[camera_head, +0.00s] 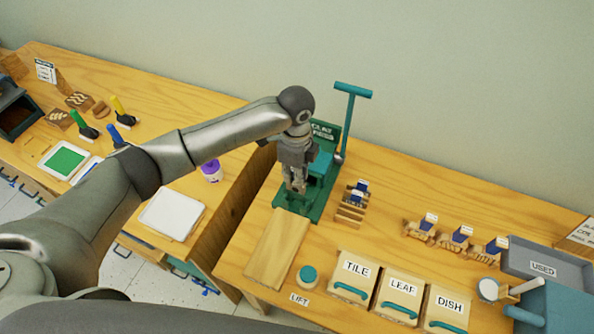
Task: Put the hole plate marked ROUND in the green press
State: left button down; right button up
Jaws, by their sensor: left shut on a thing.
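The green press (320,205) stands on the right-hand wooden bench, with a tall lever ending in a T-handle and a sign partly behind my arm. My left gripper (297,188) points down over the press base, at the press's front. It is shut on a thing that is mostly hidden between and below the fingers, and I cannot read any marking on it. Just right of the press, a small wooden rack (347,218) holds blue-tabbed plates (358,195), whose markings are too small to read. I cannot make out the word ROUND anywhere. My right gripper is not in view.
A wooden board (277,250) and a teal-topped round pot (307,276) lie in front of the press. Boxes marked TILE (357,268), LEAF (403,286) and DISH (449,304) line the front edge. A grey USED tray (552,272) is at right. A gap separates the benches.

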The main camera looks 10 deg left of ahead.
pick_arm(q)
notch_tip(320, 180, down, 4)
jog(key=b, duration=0.4)
jog(key=shift+f, duration=0.5)
jog(key=shift+f+b, duration=0.9)
jog(key=shift+f, duration=1.2)
jog(key=c, duration=1.4)
grip_release()
jog(key=shift+o, duration=0.2)
jog(key=shift+r, duration=0.1)
